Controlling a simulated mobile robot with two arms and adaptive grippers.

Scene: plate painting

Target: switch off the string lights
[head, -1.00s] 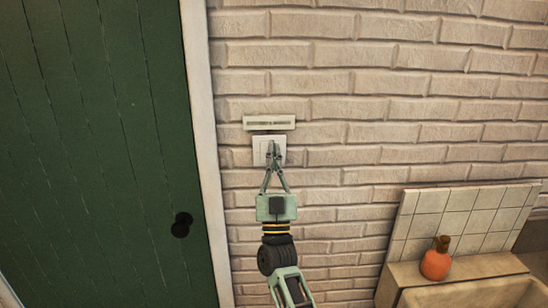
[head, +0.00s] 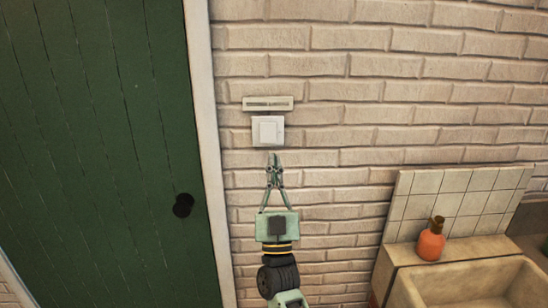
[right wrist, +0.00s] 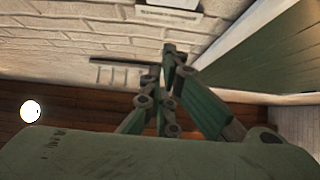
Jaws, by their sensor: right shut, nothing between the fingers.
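A square white wall switch (head: 268,131) is mounted on the pale brick wall, below a narrow label plate (head: 268,104). My right gripper (head: 274,155) is shut and empty, with its tips just below the switch in the head view and apart from it. In the right wrist view, the shut fingers (right wrist: 170,55) point toward the wall; part of the white switch (right wrist: 178,3) shows at the top edge beside the label plate. The string lights cannot be made out in either view. My left gripper is out of view.
A green door (head: 105,150) with a dark knob (head: 183,205) stands left of the switch. A sink (head: 480,285) with an orange bottle (head: 431,240) on its ledge is at lower right. A round glowing lamp (right wrist: 31,111) shows in the right wrist view. The wall around the switch is clear.

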